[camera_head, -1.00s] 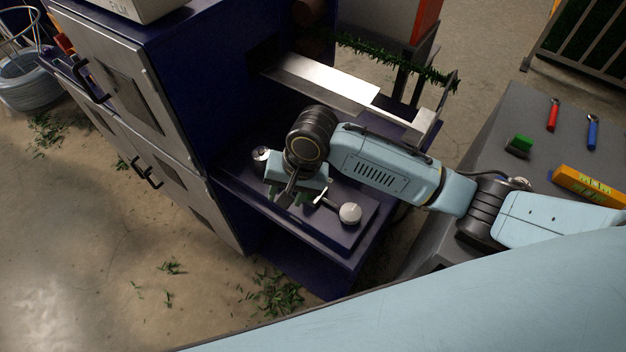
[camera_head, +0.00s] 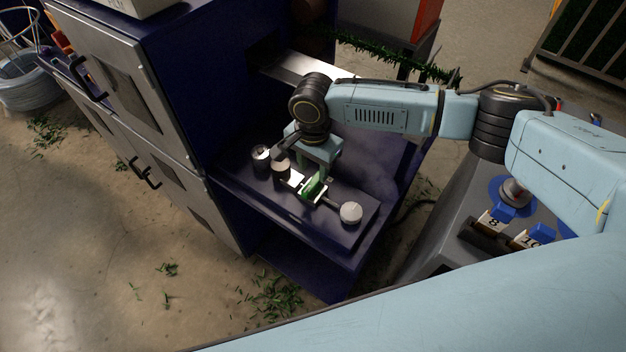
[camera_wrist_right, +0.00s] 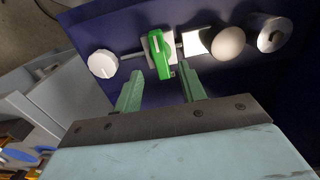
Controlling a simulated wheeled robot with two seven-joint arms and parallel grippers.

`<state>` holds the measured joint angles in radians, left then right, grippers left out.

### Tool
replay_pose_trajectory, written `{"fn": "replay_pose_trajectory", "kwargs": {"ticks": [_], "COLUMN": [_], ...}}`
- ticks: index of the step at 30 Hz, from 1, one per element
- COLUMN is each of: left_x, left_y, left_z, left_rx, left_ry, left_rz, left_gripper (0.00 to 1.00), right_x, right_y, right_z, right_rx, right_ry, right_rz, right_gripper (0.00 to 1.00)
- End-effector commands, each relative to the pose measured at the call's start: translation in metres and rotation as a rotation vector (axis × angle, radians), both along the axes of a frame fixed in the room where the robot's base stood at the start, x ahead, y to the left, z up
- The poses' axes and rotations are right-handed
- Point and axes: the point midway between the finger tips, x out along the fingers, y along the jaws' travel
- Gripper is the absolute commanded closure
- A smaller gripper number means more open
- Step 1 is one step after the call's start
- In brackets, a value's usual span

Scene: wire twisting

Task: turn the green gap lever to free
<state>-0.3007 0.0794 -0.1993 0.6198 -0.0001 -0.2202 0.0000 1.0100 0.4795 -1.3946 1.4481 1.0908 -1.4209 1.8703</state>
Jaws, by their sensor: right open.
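The green gap lever (camera_head: 314,187) stands on a pale plate on the purple ledge of the machine, between a white round knob and a metal knob. In the right wrist view the green lever (camera_wrist_right: 159,54) lies just beyond the fingertips, upright in the picture and a little tilted. My right gripper (camera_head: 318,172) is open above and behind the lever. In the right wrist view its two green fingers (camera_wrist_right: 158,80) are apart, with nothing between them, and the lever is in front of the gap. I cannot tell whether a finger touches it. My left gripper is not in view.
The white round knob (camera_head: 351,212) is at the right end of the ledge. A metal knob (camera_head: 281,167) and a dark cylinder (camera_head: 261,155) stand to the left. The purple cabinet wall rises behind them. Numbered blocks (camera_head: 492,220) sit on the grey surface at right.

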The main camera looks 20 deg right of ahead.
Motion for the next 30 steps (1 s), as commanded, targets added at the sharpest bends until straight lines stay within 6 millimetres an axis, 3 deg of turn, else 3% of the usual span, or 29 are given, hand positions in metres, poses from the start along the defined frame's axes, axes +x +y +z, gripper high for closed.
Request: {"fn": "replay_pose_trajectory", "kwargs": {"ticks": [3,9,21,30], "left_x": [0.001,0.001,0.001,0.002], "left_y": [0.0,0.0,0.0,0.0], "left_z": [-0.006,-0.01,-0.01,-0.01], "left_rx": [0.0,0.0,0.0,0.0], "left_ry": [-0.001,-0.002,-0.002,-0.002], "left_rz": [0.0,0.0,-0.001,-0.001], "left_gripper": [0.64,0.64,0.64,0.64], "right_x": [0.0,0.0,0.0,0.0], "right_y": [0.0,0.0,0.0,0.0], "right_z": [-0.025,-0.048,-0.053,-0.053], "right_rx": [-0.001,-0.001,0.0,0.0], "right_ry": [0.002,0.001,0.0,0.0], "right_rz": [-0.001,0.0,0.001,0.001], "right_gripper": [0.59,0.59,0.6,1.0]}}
